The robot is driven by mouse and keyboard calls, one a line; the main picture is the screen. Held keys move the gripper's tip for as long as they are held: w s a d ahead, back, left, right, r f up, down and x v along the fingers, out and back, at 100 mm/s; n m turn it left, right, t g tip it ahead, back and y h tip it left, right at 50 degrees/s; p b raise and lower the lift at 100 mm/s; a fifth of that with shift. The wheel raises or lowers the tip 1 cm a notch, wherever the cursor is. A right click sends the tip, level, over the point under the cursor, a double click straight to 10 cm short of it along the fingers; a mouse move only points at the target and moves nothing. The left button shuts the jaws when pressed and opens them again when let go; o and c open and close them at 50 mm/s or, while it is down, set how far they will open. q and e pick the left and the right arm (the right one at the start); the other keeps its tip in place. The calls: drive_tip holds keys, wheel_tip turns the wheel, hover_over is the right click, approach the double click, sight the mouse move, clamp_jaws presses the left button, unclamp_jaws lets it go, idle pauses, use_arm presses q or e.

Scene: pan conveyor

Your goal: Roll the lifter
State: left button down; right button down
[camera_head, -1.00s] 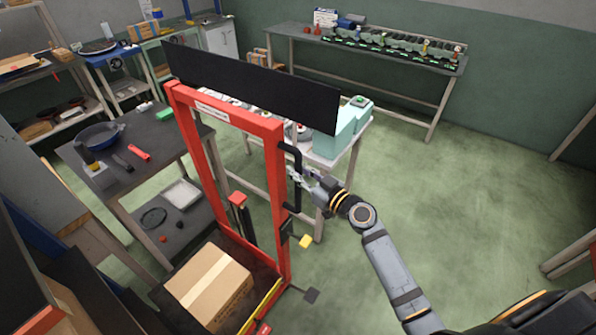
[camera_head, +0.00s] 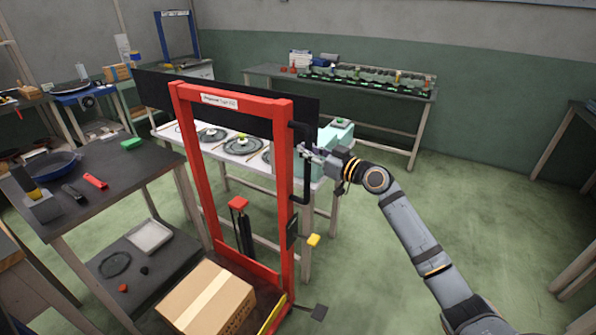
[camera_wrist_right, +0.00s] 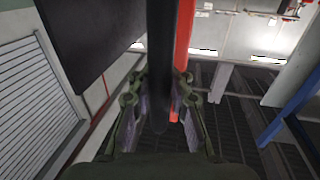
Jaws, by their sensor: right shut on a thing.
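The lifter is a red upright frame (camera_head: 285,190) with a black panel behind its top and a black handle (camera_head: 308,180) on its right side. A cardboard box (camera_head: 207,301) rests low on the lifter, at the bottom of the head view. My right gripper (camera_head: 306,152) is shut on the upper part of the black handle. In the right wrist view the dark handle bar (camera_wrist_right: 160,60) runs between the fingers (camera_wrist_right: 160,110), with the red frame just behind it. My left gripper is not in view.
A dark table (camera_head: 110,170) with a blue pan (camera_head: 50,165) stands close at left. A white table (camera_head: 235,165) with plates stands just behind the lifter. A bench (camera_head: 390,90) lines the back wall. Green floor (camera_head: 480,190) is open at right.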

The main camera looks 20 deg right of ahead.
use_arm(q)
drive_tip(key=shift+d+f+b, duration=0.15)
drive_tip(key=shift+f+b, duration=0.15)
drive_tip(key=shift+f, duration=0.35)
use_arm(e)
drive_tip(key=shift+w+d+f, duration=0.2)
drive_tip(key=shift+d+f, duration=0.05)
drive_tip(key=shift+d, duration=0.2)
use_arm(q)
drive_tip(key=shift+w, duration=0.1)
use_arm(e)
drive_tip(key=c, duration=1.5)
unclamp_jaws()
drive_tip(key=shift+d, duration=0.15)
drive_tip(key=shift+c, duration=0.2)
drive_tip(key=o, duration=0.3)
drive_tip(key=shift+s+d+r, duration=0.1)
drive_tip(key=shift+s+d, duration=0.05)
drive_tip(key=shift+d, duration=0.15)
drive_tip(key=shift+o, duration=0.2)
drive_tip(key=shift+a, duration=0.2)
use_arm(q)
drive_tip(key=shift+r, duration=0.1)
use_arm(e)
drive_tip(key=v, duration=0.7)
drive_tip(key=shift+s, duration=0.2)
drive_tip(key=shift+d, duration=0.15)
